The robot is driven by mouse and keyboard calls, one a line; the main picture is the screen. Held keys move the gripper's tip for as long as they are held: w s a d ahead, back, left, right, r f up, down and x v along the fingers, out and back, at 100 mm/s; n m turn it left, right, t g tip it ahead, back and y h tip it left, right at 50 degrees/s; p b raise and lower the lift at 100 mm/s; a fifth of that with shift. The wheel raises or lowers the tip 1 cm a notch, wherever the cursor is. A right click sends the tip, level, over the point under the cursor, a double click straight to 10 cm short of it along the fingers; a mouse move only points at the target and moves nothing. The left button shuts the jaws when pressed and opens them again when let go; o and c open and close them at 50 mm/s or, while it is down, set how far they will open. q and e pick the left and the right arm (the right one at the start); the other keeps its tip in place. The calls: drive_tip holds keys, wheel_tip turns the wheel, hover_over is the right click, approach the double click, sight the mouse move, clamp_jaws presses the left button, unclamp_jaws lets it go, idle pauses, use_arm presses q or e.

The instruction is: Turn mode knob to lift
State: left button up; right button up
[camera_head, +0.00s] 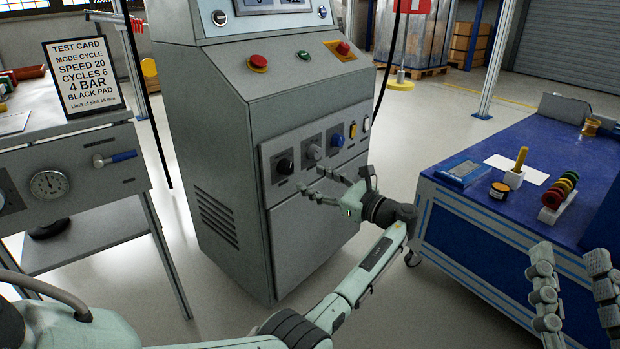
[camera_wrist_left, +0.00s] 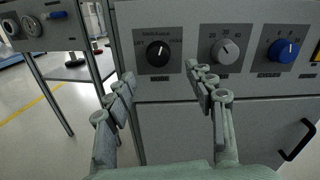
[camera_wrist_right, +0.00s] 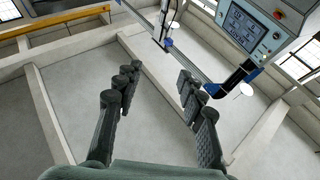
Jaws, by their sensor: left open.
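My left gripper (camera_head: 318,181) is open and empty in front of the panel, apart from the knob. In its wrist view the left fingers (camera_wrist_left: 160,82) stand either side of and below the black knob. My right gripper (camera_head: 570,258) is open and empty at the lower right, beside the blue bench.
A grey knob (camera_head: 314,152) and a blue knob (camera_head: 337,140) sit right of the black one. Red buttons (camera_head: 258,62) are above. A test card (camera_head: 84,77) stands on the left bench. The blue bench (camera_head: 470,202) at right holds small parts. A cabinet handle (camera_wrist_left: 297,140) protrudes below the knobs.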

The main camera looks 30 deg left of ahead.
sight(290, 170)
use_arm(q)
drive_tip(key=a, duration=0.5)
drive_tip(key=w+a, duration=0.1)
drive_tip(key=a, duration=0.1)
drive_tip(key=shift+a+b, duration=0.15)
drive_tip(key=shift+b, duration=0.15)
use_arm(e)
drive_tip(key=shift+s+d+r+t, duration=0.15)
drive_tip(key=shift+s+r+t, duration=0.1)
drive_tip(key=shift+r+t, duration=0.35)
use_arm(q)
drive_tip(key=shift+c, duration=0.4)
drive_tip(key=c, duration=1.1)
drive_tip(key=shift+o, duration=0.2)
